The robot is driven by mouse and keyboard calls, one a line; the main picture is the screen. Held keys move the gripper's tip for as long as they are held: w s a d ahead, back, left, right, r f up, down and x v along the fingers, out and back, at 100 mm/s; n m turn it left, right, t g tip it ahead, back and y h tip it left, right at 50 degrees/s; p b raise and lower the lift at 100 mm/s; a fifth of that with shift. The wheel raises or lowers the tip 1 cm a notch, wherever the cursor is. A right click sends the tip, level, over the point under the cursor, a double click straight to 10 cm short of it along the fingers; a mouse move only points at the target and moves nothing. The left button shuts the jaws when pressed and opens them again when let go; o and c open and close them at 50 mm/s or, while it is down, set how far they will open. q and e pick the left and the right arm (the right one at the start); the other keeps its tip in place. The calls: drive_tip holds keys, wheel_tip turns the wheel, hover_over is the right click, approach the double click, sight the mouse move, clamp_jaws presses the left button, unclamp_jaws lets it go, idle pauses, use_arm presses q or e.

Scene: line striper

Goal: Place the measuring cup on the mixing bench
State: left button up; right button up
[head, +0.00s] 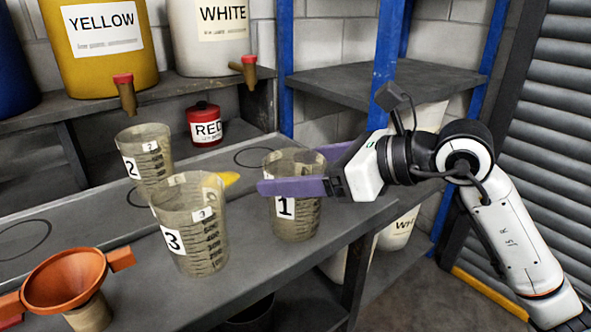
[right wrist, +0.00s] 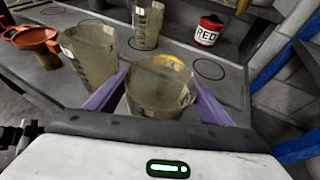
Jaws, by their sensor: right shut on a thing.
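Measuring cup 1 (head: 296,222) is a clear, brownish cup near the front right of the grey mixing bench (head: 200,300). My right gripper (head: 292,187) has its purple fingers around its upper part, shut on it. The cup also shows between the fingers in the right wrist view (right wrist: 158,90). It looks upright; I cannot tell if its base touches the bench. Measuring cup 3 (head: 195,250) stands to its left and measuring cup 2 (head: 150,172) farther back. My left gripper is not in view.
An orange funnel (head: 65,278) is at the front left. A red bottle (head: 203,125) stands at the back. Yellow (head: 118,50) and white (head: 212,40) containers with taps sit on the shelf above. A drawn circle (head: 262,157) behind cup 1 is clear. A blue-post rack stands right.

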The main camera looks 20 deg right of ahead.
drive_tip(key=o, duration=1.3)
drive_tip(key=shift+f, duration=0.1)
drive_tip(key=shift+o, duration=0.2)
drive_tip(key=shift+r+p, duration=0.25)
drive_tip(key=shift+p, duration=0.05)
drive_tip(key=shift+s+d, duration=0.25)
drive_tip(key=shift+d, duration=0.05)
drive_tip(key=b+v, duration=0.1)
drive_tip(key=v, duration=1)
drive_tip(key=shift+r+b, duration=0.2)
drive_tip(key=shift+b, duration=0.1)
drive_tip(key=shift+s, duration=0.1)
